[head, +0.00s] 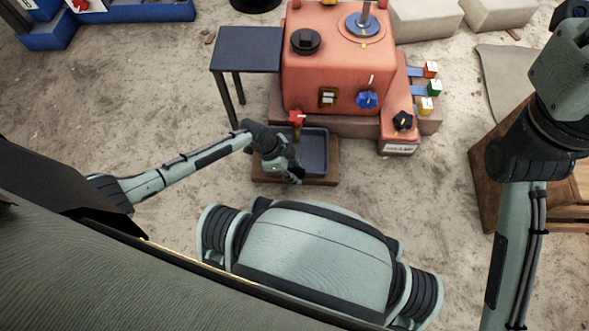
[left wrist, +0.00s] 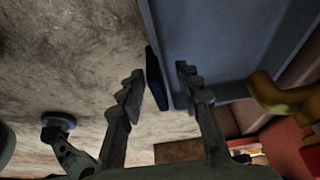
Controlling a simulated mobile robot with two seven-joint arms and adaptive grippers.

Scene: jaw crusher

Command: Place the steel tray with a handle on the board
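The steel tray (head: 314,148) is a dark grey, shallow rectangular tray in front of the orange machine. It appears over the brown board (head: 263,166), whose rim shows around it; I cannot tell whether it rests flat. My left gripper (head: 292,172) is at the tray's left front side and hides part of it. In the left wrist view the fingers (left wrist: 160,80) are spread, with the tray's dark handle (left wrist: 153,78) between them and a gap visible on both sides. The tray (left wrist: 225,45) fills the upper right there. My right gripper is outside the pictures.
The orange crusher (head: 335,70) stands behind the board, with a red-knobbed tap (head: 297,118) close over the tray's back edge. A dark side table (head: 247,50) stands at its left. A wooden crate (head: 485,180) is at the right.

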